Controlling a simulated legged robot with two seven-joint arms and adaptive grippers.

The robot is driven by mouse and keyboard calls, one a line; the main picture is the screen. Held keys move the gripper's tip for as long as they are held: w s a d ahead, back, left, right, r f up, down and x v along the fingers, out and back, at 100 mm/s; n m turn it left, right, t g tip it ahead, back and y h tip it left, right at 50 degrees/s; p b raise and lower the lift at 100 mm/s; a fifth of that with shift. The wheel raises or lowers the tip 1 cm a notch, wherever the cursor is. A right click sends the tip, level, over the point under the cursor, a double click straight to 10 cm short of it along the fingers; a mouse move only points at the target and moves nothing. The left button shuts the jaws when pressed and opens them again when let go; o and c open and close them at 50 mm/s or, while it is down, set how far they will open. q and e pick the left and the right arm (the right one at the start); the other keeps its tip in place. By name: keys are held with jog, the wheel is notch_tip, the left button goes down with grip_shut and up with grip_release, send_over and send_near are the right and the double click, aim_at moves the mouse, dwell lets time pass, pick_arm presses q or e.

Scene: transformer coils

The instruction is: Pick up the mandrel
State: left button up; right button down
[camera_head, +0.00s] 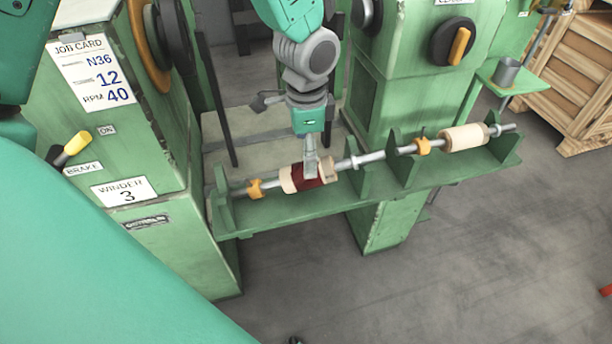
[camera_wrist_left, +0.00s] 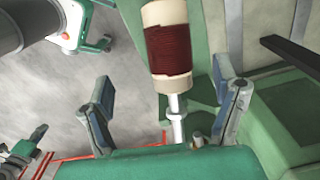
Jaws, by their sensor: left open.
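A steel mandrel rod (camera_head: 345,163) lies across upright green supports on a green shelf. Its left part carries a cream bobbin wound with maroon wire (camera_head: 315,180), which also shows in the left wrist view (camera_wrist_left: 169,48). Farther right is a bare cream bobbin (camera_head: 463,137). I cannot tell whether this is one rod or two end to end. My left gripper (camera_head: 310,165) points down at the maroon coil, its fingers seen nearly edge-on and partly hiding it. In the left wrist view its jaws (camera_wrist_left: 166,110) are open around the rod's line. My right gripper is not identifiable.
Orange collars (camera_head: 255,188) sit on the rod. The winder cabinet (camera_head: 130,160) with a brake lever stands left, another green machine (camera_head: 410,80) behind. A side table holds a grey cup (camera_head: 507,71); a wooden crate (camera_head: 575,70) is right.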

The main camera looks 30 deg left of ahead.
aim_at(295, 166)
pick_arm(q)
jog(key=f, duration=0.3)
jog(key=shift+w+a, duration=0.3)
jog(key=shift+a, duration=0.1)
jog(key=shift+s+a+f, duration=0.15)
jog(key=shift+a+f, duration=0.4)
jog(key=shift+f, duration=0.05)
jog(key=shift+s+a+f, duration=0.15)
jog(key=shift+a+f, duration=0.35)
jog(key=shift+f, duration=0.1)
jog(key=f, duration=0.1)
jog(key=d+f, duration=0.1)
jog(key=f, duration=0.1)
jog(key=shift+w+b, duration=0.15)
jog(key=shift+b, duration=0.15)
jog(key=shift+d+f, duration=0.1)
jog(key=shift+d, duration=0.45)
jog(key=shift+a, duration=0.15)
jog(key=c, duration=0.6)
jog(key=shift+a, duration=0.5)
jog(key=c, duration=1.2)
jog(key=shift+a+f, duration=0.1)
pick_arm(e)
jog(key=shift+w+a+f, duration=0.25)
jog(key=shift+a, duration=0.4)
